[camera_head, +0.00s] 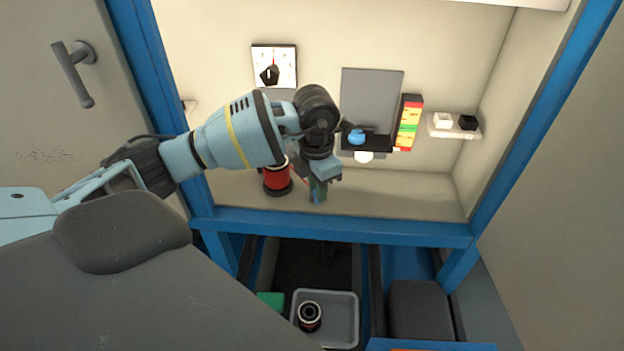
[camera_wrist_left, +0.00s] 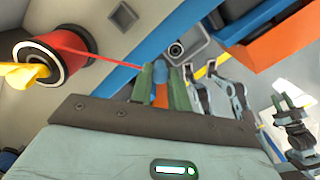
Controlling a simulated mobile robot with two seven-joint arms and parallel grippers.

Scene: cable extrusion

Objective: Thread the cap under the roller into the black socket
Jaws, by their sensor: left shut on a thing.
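My left gripper (camera_head: 318,190) is shut on a small blue and orange cap (camera_wrist_left: 160,90), held between its green fingers above the shelf of the cabinet. A red cable (camera_wrist_left: 105,52) runs from the red spool (camera_head: 277,177) to the gripper. The spool also shows in the left wrist view (camera_wrist_left: 68,45). A black bracket (camera_head: 380,142) with a blue knob (camera_head: 356,136) and a white round part (camera_head: 364,157), perhaps the roller, is to the right of the gripper. A black socket (camera_head: 467,122) sits on a white block farther right.
A dial panel (camera_head: 273,66) hangs on the back wall. A stack of coloured blocks (camera_head: 408,122) stands right of the bracket. Below the blue frame beam (camera_head: 340,228), a grey tray (camera_head: 343,300) holds a dark spool (camera_head: 309,316). The shelf front right is clear.

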